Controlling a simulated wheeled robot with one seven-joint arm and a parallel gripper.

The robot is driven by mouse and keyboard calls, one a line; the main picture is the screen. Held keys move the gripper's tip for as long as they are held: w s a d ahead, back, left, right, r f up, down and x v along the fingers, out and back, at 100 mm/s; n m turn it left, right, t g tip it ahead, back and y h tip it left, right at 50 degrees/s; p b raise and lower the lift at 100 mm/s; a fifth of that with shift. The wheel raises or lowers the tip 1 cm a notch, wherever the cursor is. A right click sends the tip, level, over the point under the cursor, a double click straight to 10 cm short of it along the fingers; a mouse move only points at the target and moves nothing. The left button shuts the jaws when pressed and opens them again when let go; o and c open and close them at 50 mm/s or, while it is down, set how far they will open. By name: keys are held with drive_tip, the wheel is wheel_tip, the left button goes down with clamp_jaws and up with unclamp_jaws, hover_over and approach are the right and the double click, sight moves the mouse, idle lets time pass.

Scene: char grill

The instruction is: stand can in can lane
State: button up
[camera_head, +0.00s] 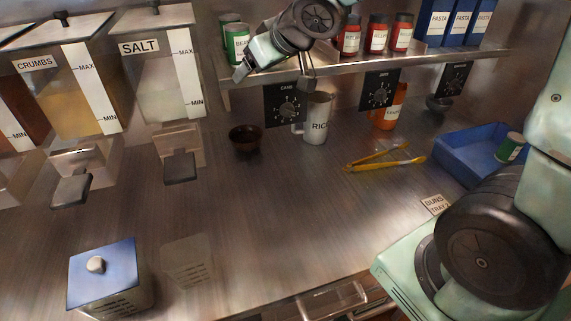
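A green can (511,147) leans or stands in the blue tray (455,160) at the right; its exact tilt is hard to tell. On the shelf (345,65), above the tag reading CANS (286,103), a green can (237,47) stands at the left end with another green can (231,19) behind it. My gripper (274,79) is at the shelf's front edge, just right of the front green can. Its fingers are spread apart with nothing visible between them. My wrist hides part of the shelf behind it.
Red jars (377,36) and blue pasta boxes (460,22) fill the shelf to the right. The middle counter is clear.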

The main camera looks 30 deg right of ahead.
drive_tip(key=s+a+f+n+g, duration=0.1)
drive_tip(key=s+a+f+g, duration=0.2)
drive_tip(key=s, duration=0.7)
drive_tip(key=s+a+f+n+g+h, duration=0.1)
drive_tip(key=s+a+f+g, duration=0.2)
drive_tip(key=s, duration=0.6)
drive_tip(key=s+a+f+n+g, duration=0.2)
drive_tip(key=s+a, duration=0.3)
drive_tip(key=s, duration=0.5)
drive_tip(key=shift+s+f+g, duration=0.3)
drive_tip(key=shift+f+g, duration=0.5)
drive_tip(key=shift+g, duration=0.1)
